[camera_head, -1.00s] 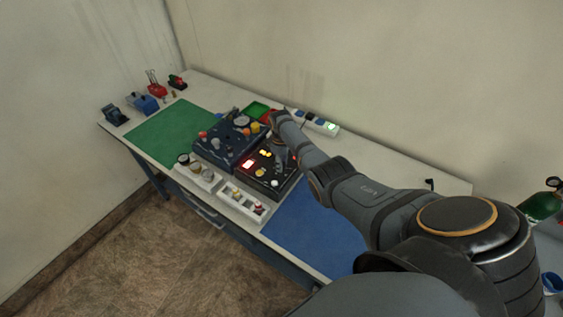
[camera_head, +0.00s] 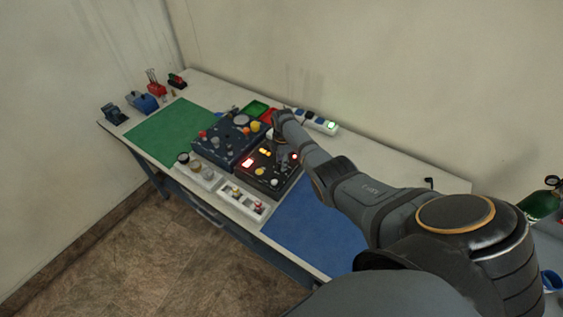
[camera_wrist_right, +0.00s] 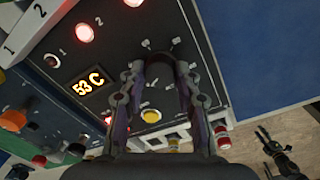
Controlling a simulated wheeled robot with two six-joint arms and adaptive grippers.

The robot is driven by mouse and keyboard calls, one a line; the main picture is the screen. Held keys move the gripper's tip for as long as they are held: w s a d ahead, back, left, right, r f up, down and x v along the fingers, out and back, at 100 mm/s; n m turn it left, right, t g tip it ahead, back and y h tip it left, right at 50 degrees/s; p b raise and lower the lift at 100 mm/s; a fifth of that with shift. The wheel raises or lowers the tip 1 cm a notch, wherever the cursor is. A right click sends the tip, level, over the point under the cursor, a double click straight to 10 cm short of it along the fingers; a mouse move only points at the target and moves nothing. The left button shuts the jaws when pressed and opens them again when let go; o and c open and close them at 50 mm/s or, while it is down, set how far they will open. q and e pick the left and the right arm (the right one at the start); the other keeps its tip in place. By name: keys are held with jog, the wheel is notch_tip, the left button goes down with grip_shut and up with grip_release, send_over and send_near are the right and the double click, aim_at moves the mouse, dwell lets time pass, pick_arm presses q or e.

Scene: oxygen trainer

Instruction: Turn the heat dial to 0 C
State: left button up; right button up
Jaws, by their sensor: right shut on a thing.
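The black heat panel (camera_head: 245,176) sits on the workbench, with small lights and buttons on its top. Its lit display (camera_wrist_right: 87,84) reads 53 C in the right wrist view. My right gripper (camera_head: 280,163) reaches down onto the panel in the head view. In the right wrist view my right gripper (camera_wrist_right: 160,76) has its two fingers on either side of the dark heat dial (camera_wrist_right: 161,70) and is shut on it. White tick marks show around the dial, partly hidden by the fingers.
A blue-grey control box (camera_head: 229,140) with knobs stands left of the panel. White switch strips (camera_head: 225,189) lie in front. A green mat (camera_head: 165,132) and a blue mat (camera_head: 310,230) are clear. A white power strip (camera_head: 316,121) lies behind.

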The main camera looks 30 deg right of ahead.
jog(key=shift+w+r+n, duration=0.1)
jog(key=shift+n, duration=0.5)
jog(key=shift+d, duration=0.1)
jog(key=o, duration=1.1)
jog(key=shift+o, duration=0.2)
notch_tip(320, 180, up, 12)
jog(key=shift+s, duration=0.35)
